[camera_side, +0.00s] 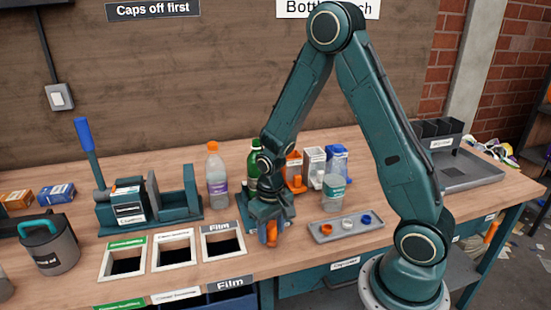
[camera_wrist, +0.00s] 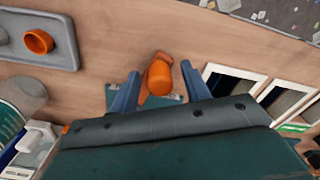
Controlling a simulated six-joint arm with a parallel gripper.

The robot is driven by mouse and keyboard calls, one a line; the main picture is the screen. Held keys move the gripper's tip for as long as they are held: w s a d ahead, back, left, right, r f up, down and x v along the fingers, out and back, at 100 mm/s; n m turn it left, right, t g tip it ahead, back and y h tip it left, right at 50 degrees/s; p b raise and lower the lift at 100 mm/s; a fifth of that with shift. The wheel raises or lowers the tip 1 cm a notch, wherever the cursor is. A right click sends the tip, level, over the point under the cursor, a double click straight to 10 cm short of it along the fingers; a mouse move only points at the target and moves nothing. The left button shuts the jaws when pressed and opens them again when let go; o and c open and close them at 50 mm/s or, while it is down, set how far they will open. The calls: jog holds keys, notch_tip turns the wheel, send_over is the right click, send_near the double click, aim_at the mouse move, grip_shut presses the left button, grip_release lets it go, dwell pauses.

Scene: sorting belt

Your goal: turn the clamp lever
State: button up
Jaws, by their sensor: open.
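An orange clamp lever (camera_wrist: 159,78) with a rounded end shows in the wrist view, over a teal plate (camera_wrist: 172,99) on the wooden bench. My gripper (camera_wrist: 160,86) is open, with one blue finger on each side of the lever and a gap visible on both sides. In the side view my gripper (camera_side: 270,236) points down low over the bench near its front edge, and the orange lever (camera_side: 271,232) shows between the fingers. The gripper body hides the lever's base in the side view.
A grey tray (camera_side: 322,238) with caps lies just right of my gripper. Framed bin openings (camera_side: 222,258) are close on its left. A green bottle (camera_side: 254,160), a clear bottle (camera_side: 217,172) and several containers stand behind. A press with a blue-handled lever (camera_side: 84,135) stands farther left.

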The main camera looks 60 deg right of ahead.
jog(key=shift+f, duration=0.2)
jog(key=shift+c, duration=0.5)
grip_shut()
